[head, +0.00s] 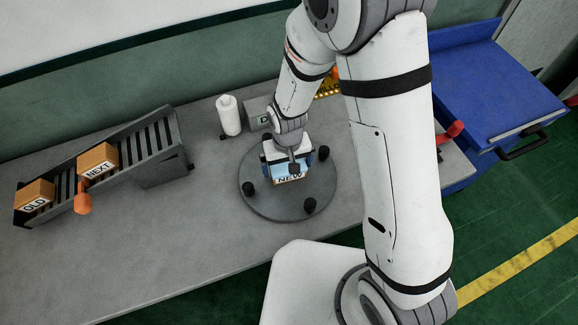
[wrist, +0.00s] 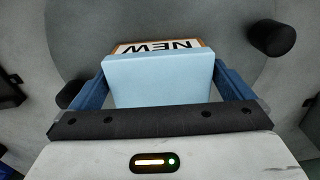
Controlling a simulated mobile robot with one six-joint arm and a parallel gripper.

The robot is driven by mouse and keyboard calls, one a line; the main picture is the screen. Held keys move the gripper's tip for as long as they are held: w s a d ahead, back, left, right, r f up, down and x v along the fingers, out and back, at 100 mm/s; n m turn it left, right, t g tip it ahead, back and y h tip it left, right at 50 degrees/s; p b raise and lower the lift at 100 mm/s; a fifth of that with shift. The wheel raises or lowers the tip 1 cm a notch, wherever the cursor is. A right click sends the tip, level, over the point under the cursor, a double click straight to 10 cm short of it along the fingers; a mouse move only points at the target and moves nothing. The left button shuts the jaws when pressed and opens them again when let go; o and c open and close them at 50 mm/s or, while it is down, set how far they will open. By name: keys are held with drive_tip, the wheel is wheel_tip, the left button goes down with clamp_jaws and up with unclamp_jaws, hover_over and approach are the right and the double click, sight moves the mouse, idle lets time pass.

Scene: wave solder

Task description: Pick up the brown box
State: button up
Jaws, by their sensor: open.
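A brown box with a white label reading NEW (head: 290,179) stands on a round dark turntable (head: 258,205). In the wrist view only the labelled brown edge of this box (wrist: 165,46) shows, upside down. A light blue block (wrist: 158,82) covers the rest of it there. My gripper (head: 295,155) is open above the turntable, pointing down at the box. In the wrist view its blue fingers stand on either side of the light blue block. Two other brown boxes, OLD (head: 34,196) and NEXT (head: 98,160), sit on the sloped rack at left.
The grey slotted rack (head: 160,135) has an orange knob (head: 83,200) beside it. Several black posts (head: 310,205) rise from the turntable rim. A white bottle (head: 229,115) stands behind it. A blue cart (head: 490,80) is at right. The bench front left is clear.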

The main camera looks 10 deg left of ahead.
drive_tip(key=shift+c, duration=0.3)
drive_tip(key=c, duration=1.1)
